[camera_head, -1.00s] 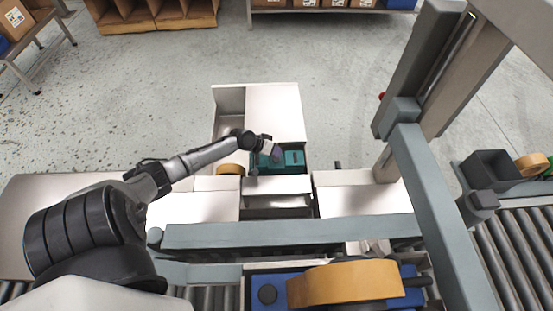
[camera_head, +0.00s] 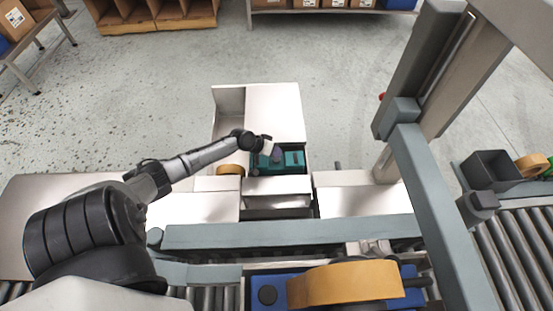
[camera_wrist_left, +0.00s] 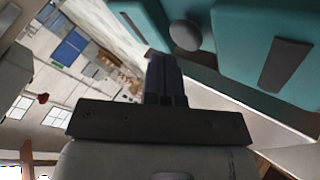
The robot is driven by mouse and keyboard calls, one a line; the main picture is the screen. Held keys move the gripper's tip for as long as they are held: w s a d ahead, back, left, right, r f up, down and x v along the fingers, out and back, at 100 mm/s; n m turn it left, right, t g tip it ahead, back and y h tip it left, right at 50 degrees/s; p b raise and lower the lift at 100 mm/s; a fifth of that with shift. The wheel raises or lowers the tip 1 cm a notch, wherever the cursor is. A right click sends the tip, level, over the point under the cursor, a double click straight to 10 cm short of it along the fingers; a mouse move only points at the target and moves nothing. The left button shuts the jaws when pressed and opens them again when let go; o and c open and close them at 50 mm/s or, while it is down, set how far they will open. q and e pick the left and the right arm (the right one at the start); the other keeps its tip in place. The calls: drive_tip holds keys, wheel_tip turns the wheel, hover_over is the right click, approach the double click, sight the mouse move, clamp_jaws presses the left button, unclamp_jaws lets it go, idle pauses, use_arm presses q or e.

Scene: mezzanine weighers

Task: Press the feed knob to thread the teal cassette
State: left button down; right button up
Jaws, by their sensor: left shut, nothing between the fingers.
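The teal cassette (camera_head: 294,159) sits in an open-topped recess of the pale metal housing at the centre of the head view. It also fills the upper right of the left wrist view (camera_wrist_left: 235,40). My right gripper is not in view.
A tan tape roll (camera_head: 230,169) lies left of the cassette. A grey rail (camera_head: 290,235) crosses in front, and a grey post (camera_head: 425,190) rises on the right. A larger tan roll (camera_head: 345,283) on a blue unit is nearest. Open floor lies behind the housing.

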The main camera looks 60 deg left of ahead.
use_arm(q)
drive_tip(key=shift+f, duration=0.1)
idle(0.6)
drive_tip(key=shift+f+b, duration=0.35)
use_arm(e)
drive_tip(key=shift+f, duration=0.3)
use_arm(q)
drive_tip(key=shift+f, duration=0.25)
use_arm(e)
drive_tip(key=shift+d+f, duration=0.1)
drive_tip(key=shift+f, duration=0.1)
use_arm(q)
drive_tip(key=shift+f+b, duration=0.65)
drive_tip(key=shift+b, duration=0.05)
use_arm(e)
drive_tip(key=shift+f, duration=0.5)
use_arm(q)
drive_tip(key=shift+r, duration=0.15)
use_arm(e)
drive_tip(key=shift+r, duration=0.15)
use_arm(q)
drive_tip(key=shift+d+r+p, duration=0.1)
drive_tip(key=shift+r+p, duration=1.05)
drive_tip(key=shift+p, duration=0.1)
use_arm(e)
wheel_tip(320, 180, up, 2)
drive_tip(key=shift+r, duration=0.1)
use_arm(q)
drive_tip(key=shift+r, duration=0.1)
